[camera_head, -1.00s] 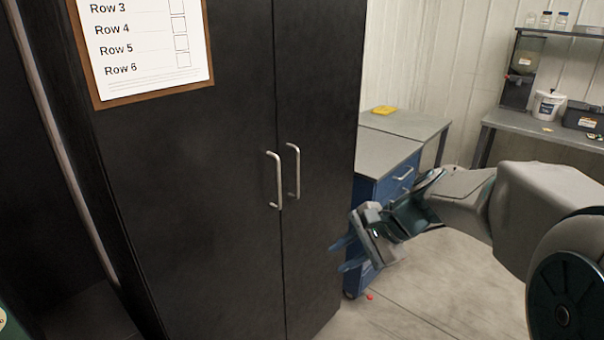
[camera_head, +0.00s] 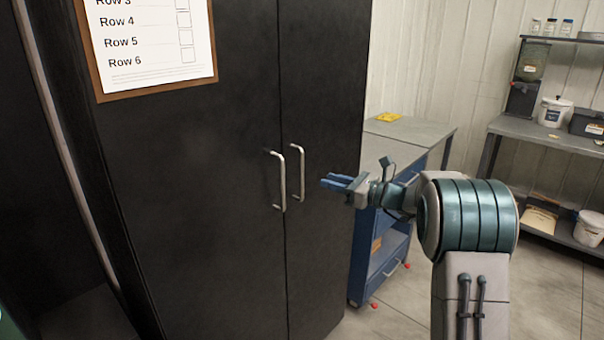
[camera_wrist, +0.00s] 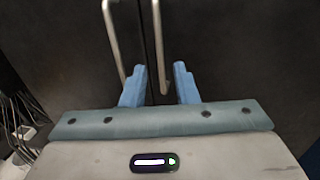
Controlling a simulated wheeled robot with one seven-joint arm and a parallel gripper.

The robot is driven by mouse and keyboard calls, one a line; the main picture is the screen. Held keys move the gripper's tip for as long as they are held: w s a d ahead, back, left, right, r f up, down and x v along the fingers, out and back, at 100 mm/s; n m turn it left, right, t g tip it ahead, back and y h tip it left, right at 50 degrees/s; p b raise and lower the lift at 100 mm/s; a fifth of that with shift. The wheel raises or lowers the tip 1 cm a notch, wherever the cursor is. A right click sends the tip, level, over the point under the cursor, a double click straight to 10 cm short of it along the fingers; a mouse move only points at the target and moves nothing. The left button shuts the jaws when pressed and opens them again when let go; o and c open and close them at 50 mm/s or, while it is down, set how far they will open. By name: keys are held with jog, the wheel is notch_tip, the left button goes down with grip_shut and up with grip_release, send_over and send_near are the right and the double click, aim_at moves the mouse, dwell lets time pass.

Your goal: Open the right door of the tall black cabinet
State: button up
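The tall black cabinet (camera_head: 190,170) has two doors, both shut. The right door (camera_head: 325,160) carries a vertical silver bar handle (camera_head: 301,174). The left door's handle (camera_head: 281,182) is close beside it. My gripper (camera_head: 328,182) is just right of the right handle, with its blue fingers pointing at it. In the wrist view, my gripper (camera_wrist: 160,84) has its two fingers apart with nothing between the tips. The right handle (camera_wrist: 158,45) is ahead of the gap between them, and the left handle (camera_wrist: 115,40) is further left. I cannot tell the exact distance to the handle.
A framed row checklist (camera_head: 155,45) hangs on the left door. A blue drawer cart (camera_head: 385,262) with a grey top stands right of the cabinet, behind my arm. A workbench (camera_head: 545,132) with a white bucket is at the back right. Floor shows between cabinet and bench.

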jog(key=p, duration=0.1)
send_over(302, 196)
jog(key=shift+w, duration=0.35)
jog(key=shift+c, duration=0.4)
grip_shut()
